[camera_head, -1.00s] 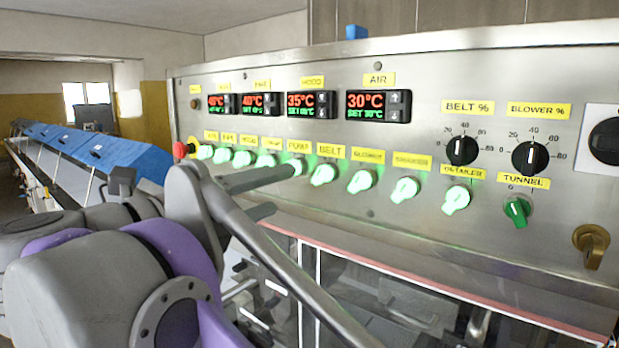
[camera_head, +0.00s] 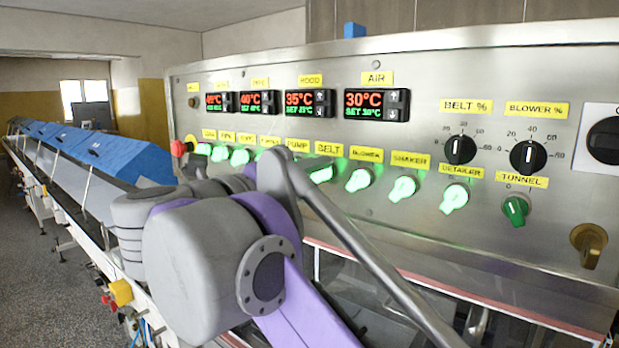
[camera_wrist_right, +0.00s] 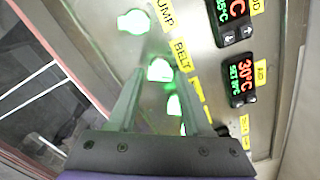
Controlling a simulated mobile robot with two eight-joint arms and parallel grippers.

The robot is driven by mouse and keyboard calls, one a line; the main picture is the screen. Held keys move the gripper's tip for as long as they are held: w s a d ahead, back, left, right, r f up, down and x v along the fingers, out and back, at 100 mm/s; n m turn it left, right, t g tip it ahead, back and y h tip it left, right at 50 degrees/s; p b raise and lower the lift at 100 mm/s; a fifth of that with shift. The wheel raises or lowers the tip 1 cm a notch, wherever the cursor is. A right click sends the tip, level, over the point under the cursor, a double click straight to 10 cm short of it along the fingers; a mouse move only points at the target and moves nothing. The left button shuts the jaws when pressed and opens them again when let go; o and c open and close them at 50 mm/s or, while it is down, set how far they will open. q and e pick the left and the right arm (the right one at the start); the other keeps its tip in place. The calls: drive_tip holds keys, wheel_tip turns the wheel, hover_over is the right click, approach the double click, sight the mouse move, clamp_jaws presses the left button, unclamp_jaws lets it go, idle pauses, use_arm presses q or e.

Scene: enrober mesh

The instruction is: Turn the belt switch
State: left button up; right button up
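The belt switch (camera_head: 321,174) is a green-lit knob under the yellow BELT label (camera_head: 329,148) on the steel control panel. My right arm partly covers it in the head view. In the right wrist view, the belt switch (camera_wrist_right: 160,70) shows between the tips of my right gripper (camera_wrist_right: 160,76). The two fingers stand apart, one on each side of the knob. I cannot tell whether they touch it. The right gripper's fingers are hidden behind my wrist in the head view. My left gripper is not in view.
Similar lit knobs flank it, with the blower switch (camera_head: 359,180) to its right. A red button (camera_head: 178,148) is at the panel's left end. Temperature displays (camera_head: 376,104) sit above. A long conveyor with blue covers (camera_head: 103,152) runs off to the left.

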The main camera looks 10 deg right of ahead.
clamp_jaws()
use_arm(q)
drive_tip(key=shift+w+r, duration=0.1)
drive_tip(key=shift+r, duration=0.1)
use_arm(e)
drive_tip(key=shift+r+n+p, duration=0.15)
drive_tip(key=shift+n+p, duration=0.3)
drive_tip(key=shift+n, duration=0.65)
drive_tip(key=n, duration=0.2)
drive_tip(key=shift+n+p, duration=0.3)
drive_tip(key=shift+p, duration=0.1)
drive_tip(key=n, duration=0.3)
drive_tip(key=shift+n, duration=0.3)
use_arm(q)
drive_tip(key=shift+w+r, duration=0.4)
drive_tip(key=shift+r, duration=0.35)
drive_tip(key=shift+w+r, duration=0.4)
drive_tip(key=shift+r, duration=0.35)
use_arm(e)
drive_tip(key=shift+n, duration=1.7)
